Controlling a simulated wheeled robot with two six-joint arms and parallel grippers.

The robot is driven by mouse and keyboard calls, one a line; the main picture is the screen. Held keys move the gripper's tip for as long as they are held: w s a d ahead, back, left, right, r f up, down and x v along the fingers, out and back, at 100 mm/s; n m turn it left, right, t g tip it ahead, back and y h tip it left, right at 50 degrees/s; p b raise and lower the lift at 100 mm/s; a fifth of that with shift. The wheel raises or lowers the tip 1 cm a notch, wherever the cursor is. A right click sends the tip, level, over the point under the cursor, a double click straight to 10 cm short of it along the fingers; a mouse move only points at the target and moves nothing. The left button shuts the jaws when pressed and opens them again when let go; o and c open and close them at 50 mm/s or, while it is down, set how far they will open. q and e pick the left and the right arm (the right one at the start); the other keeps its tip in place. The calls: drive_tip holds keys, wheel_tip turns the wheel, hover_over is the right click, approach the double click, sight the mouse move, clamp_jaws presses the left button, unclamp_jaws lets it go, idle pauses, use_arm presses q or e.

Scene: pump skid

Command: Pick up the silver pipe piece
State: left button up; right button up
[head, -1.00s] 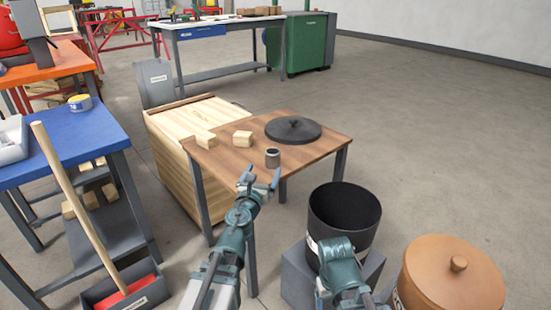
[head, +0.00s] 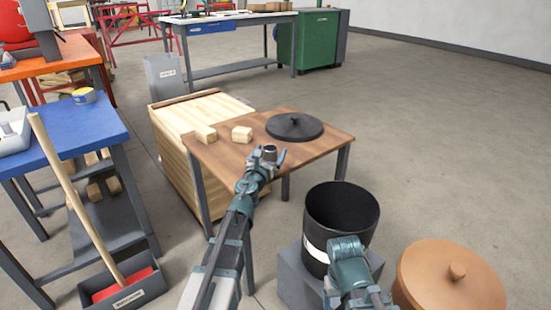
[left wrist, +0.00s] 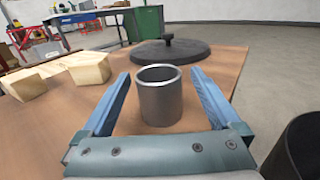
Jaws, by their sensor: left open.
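The silver pipe piece (left wrist: 159,98) is a short grey hollow cylinder standing upright on the brown wooden table (left wrist: 215,62). In the left wrist view it stands between the two blue fingers of my left gripper (left wrist: 160,95), with a gap on each side. My left gripper is open. In the head view the pipe piece (head: 270,152) shows near the table's front edge, its lower part hidden by my left gripper (head: 264,158). My right arm shows at the lower middle of the head view, but its fingers are not visible.
A black round lid (head: 294,127) lies behind the pipe piece. Two wooden blocks (head: 242,134) (head: 206,134) sit on the table to the left. A black bin (head: 342,215) stands right of the table on a grey block, beside an orange-brown lidded container (head: 450,275).

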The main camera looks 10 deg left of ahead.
use_arm(q)
drive_tip(key=shift+w, duration=0.45)
clamp_jaws()
drive_tip(key=shift+r, duration=0.1)
wheel_tip(320, 180, up, 4)
drive_tip(key=p, duration=0.3)
drive_tip(key=shift+f+p, duration=0.25)
drive_tip(key=shift+p, duration=0.05)
drive_tip(key=shift+s+d+r+p, duration=0.15)
drive_tip(key=shift+r+p, duration=0.1)
drive_tip(key=shift+p, duration=0.05)
drive_tip(key=s+d, duration=0.3)
drive_tip(key=d, duration=0.4)
drive_tip(key=s+d, duration=0.2)
drive_tip(key=d, duration=0.5)
drive_tip(key=shift+s+d+r+p, duration=0.2)
drive_tip(key=shift+s+r+p, duration=0.2)
drive_tip(key=shift+r+p, duration=0.05)
